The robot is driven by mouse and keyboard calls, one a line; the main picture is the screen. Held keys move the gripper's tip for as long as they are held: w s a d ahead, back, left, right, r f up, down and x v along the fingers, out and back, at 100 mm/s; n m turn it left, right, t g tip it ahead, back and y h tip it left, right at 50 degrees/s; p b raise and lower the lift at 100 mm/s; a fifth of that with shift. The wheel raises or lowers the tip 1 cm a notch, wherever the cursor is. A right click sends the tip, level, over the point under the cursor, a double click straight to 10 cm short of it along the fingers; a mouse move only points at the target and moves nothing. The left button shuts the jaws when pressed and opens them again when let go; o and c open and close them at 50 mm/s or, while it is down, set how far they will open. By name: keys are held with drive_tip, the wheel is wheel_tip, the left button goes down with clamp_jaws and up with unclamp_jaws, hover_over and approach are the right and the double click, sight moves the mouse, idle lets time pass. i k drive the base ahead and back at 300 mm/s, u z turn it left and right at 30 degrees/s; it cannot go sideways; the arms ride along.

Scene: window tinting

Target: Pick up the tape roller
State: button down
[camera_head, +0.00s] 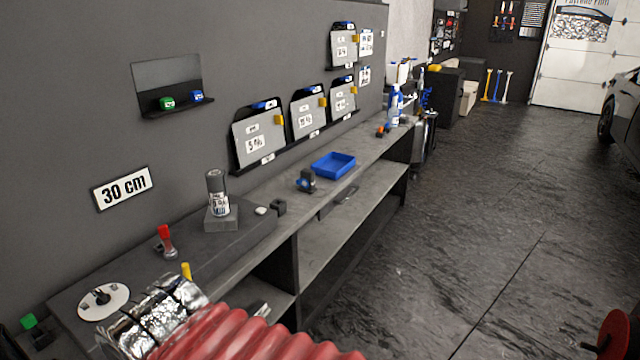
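A small black and blue item (306,180), which looks like the tape roller, stands on the grey workbench (255,213), just left of a blue tray. It is small in the picture, so its details are unclear. My arm, with a red ribbed sleeve and silver foil wrapping, crosses the bottom left, well short of that item. No gripper fingers can be made out, so I cannot see whether my gripper is open or shut.
A blue tray (334,165), a dark can (216,193) on a grey block, a red-topped tool (166,241) and a white disc (104,301) are on the bench. Panels (259,138) hang above.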

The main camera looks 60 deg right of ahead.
sight(307, 179)
drive_tip(key=z, duration=1.9)
